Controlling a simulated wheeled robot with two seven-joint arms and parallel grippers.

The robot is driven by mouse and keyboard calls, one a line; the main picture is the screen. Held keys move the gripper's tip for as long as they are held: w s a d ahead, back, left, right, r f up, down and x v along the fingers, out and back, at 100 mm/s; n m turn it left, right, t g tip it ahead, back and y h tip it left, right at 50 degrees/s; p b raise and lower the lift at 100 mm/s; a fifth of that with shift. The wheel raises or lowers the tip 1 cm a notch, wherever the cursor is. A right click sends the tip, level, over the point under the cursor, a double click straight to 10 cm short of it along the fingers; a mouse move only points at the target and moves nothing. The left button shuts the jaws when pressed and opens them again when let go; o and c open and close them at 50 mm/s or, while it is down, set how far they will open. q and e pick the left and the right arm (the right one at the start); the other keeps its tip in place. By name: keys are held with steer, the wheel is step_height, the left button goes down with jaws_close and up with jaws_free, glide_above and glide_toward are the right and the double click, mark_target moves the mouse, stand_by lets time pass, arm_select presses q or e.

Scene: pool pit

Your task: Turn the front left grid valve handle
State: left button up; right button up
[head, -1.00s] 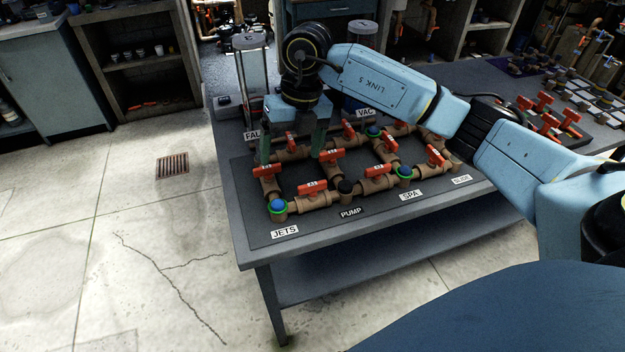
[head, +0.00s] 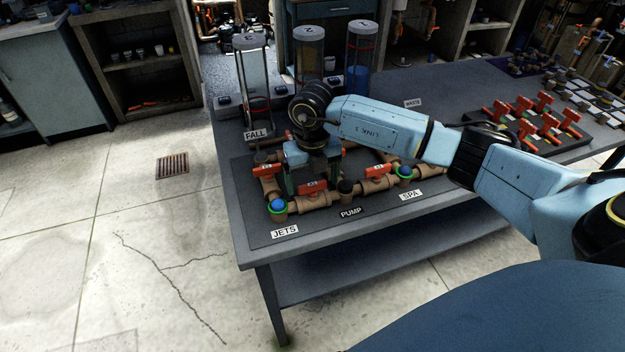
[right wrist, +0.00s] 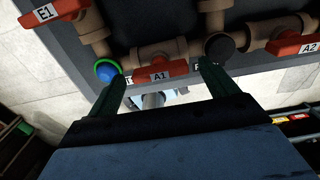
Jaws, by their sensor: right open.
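The front left valve handle is red with a white A1 label (head: 313,187). It sits on a brown pipe in the grid's front row, between the JETS and PUMP labels. In the right wrist view this A1 handle (right wrist: 172,69) lies crosswise between my fingertips. My right gripper (head: 313,182) is open above it, fingers pointing down, one to each side of the handle. In the right wrist view the gripper (right wrist: 164,72) shows a gap between its fingers, and contact with the handle cannot be told. My left gripper is not in view.
The E1 handle (head: 266,170) is close on the left, and the A2 handle (head: 378,171) is to the right. A blue-capped fitting with a green ring (head: 278,206) stands at the front left corner. Clear cylinders (head: 310,55) stand behind. The table's front edge is bare.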

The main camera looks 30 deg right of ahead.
steer(key=shift+f, duration=0.35)
steer(key=c, duration=1)
